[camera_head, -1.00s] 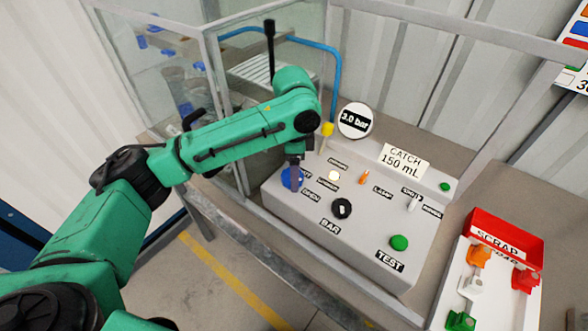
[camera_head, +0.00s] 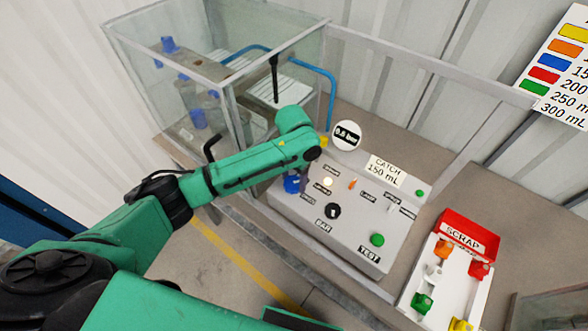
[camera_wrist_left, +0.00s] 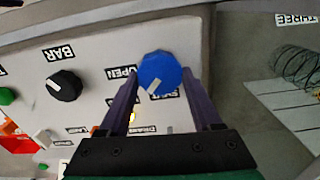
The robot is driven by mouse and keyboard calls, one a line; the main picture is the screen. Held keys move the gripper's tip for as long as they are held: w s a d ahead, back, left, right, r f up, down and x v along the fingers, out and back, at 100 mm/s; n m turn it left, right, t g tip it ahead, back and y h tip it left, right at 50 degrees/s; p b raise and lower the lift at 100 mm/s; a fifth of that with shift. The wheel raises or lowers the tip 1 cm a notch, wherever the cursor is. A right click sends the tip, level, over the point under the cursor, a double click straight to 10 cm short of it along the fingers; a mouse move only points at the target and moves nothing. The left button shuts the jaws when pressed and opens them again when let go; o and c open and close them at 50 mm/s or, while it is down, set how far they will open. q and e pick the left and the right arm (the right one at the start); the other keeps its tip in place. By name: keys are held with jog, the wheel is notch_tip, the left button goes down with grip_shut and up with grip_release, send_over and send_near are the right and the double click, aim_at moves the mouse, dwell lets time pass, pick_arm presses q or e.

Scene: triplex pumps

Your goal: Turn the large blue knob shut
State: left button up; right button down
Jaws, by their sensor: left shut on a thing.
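The large blue knob (camera_head: 291,184) is at the left front corner of the grey sloped panel (camera_head: 345,232), partly covered by my left arm in the head view. In the left wrist view the blue knob (camera_wrist_left: 157,73) shows from above, its white pointer line toward the lower left. The OPEN label is on its left; the label below it is partly covered. My left gripper (camera_wrist_left: 160,84) is shut on the knob, a purple finger on each side. In the head view this gripper (camera_head: 292,175) is at the knob, mostly hidden by its arm. My right gripper is not in view.
A round gauge (camera_head: 346,135), seeming to read 0.5 bar, stands behind the panel. A black BAR knob (camera_head: 332,211) and a green TEST button (camera_head: 377,240) are right of the blue knob. A glass enclosure (camera_head: 150,75) stands left; a red SCRAP bin (camera_head: 468,229) stands right.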

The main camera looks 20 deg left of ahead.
pick_arm(q)
jog(key=n+p, duration=0.1)
jog(key=n, duration=0.2)
jog(key=shift+r, duration=0.15)
jog(key=n, duration=0.5)
jog(key=shift+w+a, duration=0.1)
jog(key=shift+a, duration=0.05)
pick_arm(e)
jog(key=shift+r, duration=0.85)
pick_arm(q)
jog(key=shift+n, duration=0.3)
jog(key=o, duration=1.3)
jog(key=shift+c, duration=0.2)
jog(key=shift+o, duration=0.6)
